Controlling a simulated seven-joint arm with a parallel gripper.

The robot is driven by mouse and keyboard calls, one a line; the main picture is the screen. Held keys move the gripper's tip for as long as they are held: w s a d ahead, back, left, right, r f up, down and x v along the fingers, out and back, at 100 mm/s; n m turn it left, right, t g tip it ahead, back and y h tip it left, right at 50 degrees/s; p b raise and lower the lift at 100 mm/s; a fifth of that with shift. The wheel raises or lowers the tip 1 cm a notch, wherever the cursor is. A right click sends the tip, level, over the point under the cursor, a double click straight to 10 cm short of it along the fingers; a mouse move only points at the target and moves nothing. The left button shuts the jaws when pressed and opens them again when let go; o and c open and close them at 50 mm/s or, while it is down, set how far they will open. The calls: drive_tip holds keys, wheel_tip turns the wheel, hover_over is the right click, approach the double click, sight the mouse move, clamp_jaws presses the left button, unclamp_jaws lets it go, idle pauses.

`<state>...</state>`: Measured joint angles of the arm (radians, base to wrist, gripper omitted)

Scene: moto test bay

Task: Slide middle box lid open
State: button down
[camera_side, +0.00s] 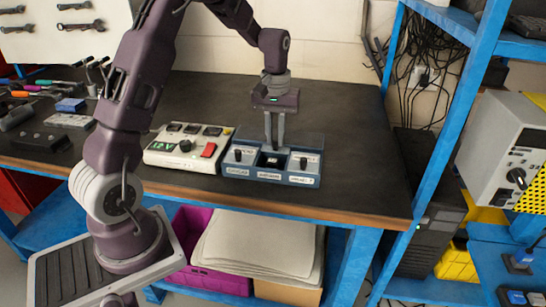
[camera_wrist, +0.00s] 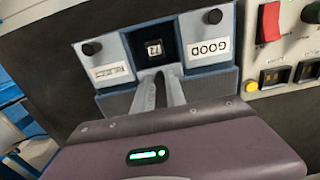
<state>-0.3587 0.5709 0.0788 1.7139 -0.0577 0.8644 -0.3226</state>
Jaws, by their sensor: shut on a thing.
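A blue box (camera_side: 272,178) with three side-by-side compartments sits on the dark bench. Its left lid (camera_side: 240,156) and right lid (camera_side: 305,162) each have a black knob and cover their compartments. The middle compartment (camera_side: 271,160) shows a dark opening with a small labelled piece (camera_wrist: 154,49) inside. The middle lid itself is mostly hidden. In the wrist view my gripper (camera_wrist: 163,76) reaches to the opening's edge, between the two covered sides.
A white control panel (camera_side: 187,148) with a red switch stands close to the box's left. Tools and small parts lie at the bench's far left. The bench is clear to the right of the box. A blue shelf post (camera_side: 440,110) rises beyond the right edge.

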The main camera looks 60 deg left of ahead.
sight(275, 140)
drive_tip(key=c, duration=1.5)
unclamp_jaws()
drive_tip(key=shift+a, duration=0.1)
drive_tip(key=shift+r, duration=3.5)
drive_tip(key=s+d+r+m+t, duration=0.3)
drive_tip(key=s+d+r+m, duration=0.1)
drive_tip(key=s+d+r, duration=0.65)
drive_tip(key=s+d+f+m+t, duration=0.1)
drive_tip(key=s+d, duration=0.1)
drive_tip(key=s, duration=0.2)
drive_tip(key=s+d+f+m, duration=0.1)
drive_tip(key=s+d+m, duration=0.1)
drive_tip(key=s, duration=0.3)
drive_tip(key=s+d+f+m+t, duration=0.1)
drive_tip(key=s+d+m, duration=0.1)
drive_tip(key=s, duration=0.3)
drive_tip(key=shift+d+t, duration=0.2)
drive_tip(key=shift+t, duration=0.1)
